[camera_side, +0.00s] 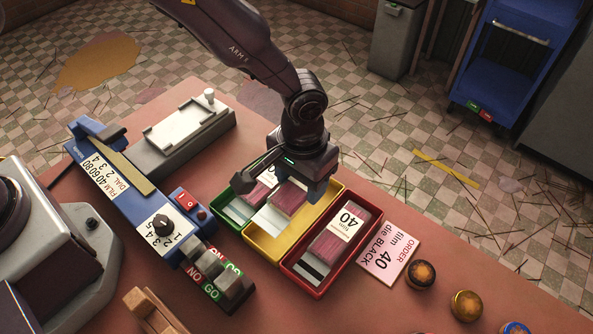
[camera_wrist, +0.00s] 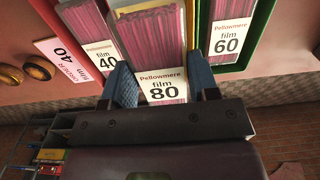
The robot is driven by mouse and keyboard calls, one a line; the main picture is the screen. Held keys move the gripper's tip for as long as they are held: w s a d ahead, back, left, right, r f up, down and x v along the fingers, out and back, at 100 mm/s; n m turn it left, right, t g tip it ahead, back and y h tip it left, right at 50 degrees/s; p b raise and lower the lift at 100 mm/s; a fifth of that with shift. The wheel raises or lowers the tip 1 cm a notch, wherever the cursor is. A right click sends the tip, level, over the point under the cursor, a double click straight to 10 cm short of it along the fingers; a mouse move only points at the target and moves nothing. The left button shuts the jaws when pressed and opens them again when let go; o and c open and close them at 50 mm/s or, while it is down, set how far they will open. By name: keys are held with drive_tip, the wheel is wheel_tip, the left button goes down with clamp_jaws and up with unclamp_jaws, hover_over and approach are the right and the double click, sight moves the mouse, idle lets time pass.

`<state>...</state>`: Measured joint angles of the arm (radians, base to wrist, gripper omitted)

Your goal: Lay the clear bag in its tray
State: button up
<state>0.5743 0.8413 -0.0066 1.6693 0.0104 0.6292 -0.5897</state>
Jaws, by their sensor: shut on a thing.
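My gripper (camera_side: 303,182) is over the yellow tray (camera_side: 262,247), the middle one of three trays. In the wrist view my gripper (camera_wrist: 162,74) has its blue fingers on both sides of a bag of dark pink sticks labelled "Pellowmere film 80" (camera_wrist: 163,90). It is shut on this bag. In the side view the bag (camera_side: 288,199) shows below my gripper, within the outline of the yellow tray, partly hidden by the hand. Whether the bag touches the tray floor I cannot tell.
The red tray (camera_side: 312,290) on the right holds a film 40 bag (camera_side: 342,232). The green tray (camera_side: 228,223) on the left holds a film 60 bag (camera_wrist: 225,45). An order card (camera_side: 388,254) lies right of the trays. A blue dial device (camera_side: 140,205) stands left.

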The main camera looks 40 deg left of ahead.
sight(302, 191)
drive_tip(key=shift+f, duration=2.95)
drive_tip(key=o, duration=0.9)
wheel_tip(302, 191, up, 2)
drive_tip(key=shift+w+r, duration=0.1)
drive_tip(key=shift+o, duration=0.6)
drive_tip(key=shift+r, duration=2.9)
